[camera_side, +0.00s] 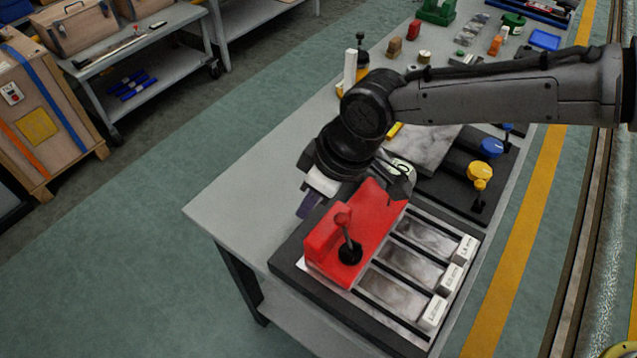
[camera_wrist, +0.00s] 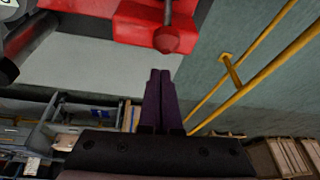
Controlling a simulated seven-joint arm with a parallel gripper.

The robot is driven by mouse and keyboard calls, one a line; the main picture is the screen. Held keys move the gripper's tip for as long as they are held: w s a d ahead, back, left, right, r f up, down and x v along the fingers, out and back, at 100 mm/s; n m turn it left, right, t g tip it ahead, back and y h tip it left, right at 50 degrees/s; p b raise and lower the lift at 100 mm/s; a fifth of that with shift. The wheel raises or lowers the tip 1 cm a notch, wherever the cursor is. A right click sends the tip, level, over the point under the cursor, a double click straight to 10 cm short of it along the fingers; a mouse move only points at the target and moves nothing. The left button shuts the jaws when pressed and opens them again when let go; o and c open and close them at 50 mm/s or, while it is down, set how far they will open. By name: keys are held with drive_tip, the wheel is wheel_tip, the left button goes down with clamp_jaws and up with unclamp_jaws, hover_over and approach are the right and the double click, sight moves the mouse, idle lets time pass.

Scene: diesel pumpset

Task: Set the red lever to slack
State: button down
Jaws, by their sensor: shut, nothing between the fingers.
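The red lever has a round red knob (camera_side: 343,219) on a metal stem that rises from a black boot (camera_side: 350,252) on a red block (camera_side: 372,215). The stem leans slightly left in the side view. In the wrist view the red knob (camera_wrist: 166,40) hangs at the top, just beyond my fingertips. My gripper (camera_wrist: 160,72) has its dark purple fingers together and empty. In the side view my gripper (camera_side: 308,206) is left of the red block, and a gap shows between it and the knob. The lever's setting cannot be read.
The dark base (camera_side: 290,250) holds grey slots with white end labels (camera_side: 433,312), too small to read surely. Yellow (camera_side: 480,170) and blue (camera_side: 491,148) knobs stand behind on the right. The bare grey tabletop (camera_side: 235,205) lies to the left. A yellow rail (camera_wrist: 235,72) shows in the wrist view.

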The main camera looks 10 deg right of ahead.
sight(345, 233)
drive_tip(key=shift+s+d+r, duration=0.4)
drive_tip(key=shift+s+d, duration=0.15)
drive_tip(key=shift+d, duration=0.25)
drive_tip(key=shift+s+d+r, duration=0.4)
drive_tip(key=shift+s+d, duration=0.15)
drive_tip(key=shift+d, duration=0.25)
drive_tip(key=shift+s, duration=0.1)
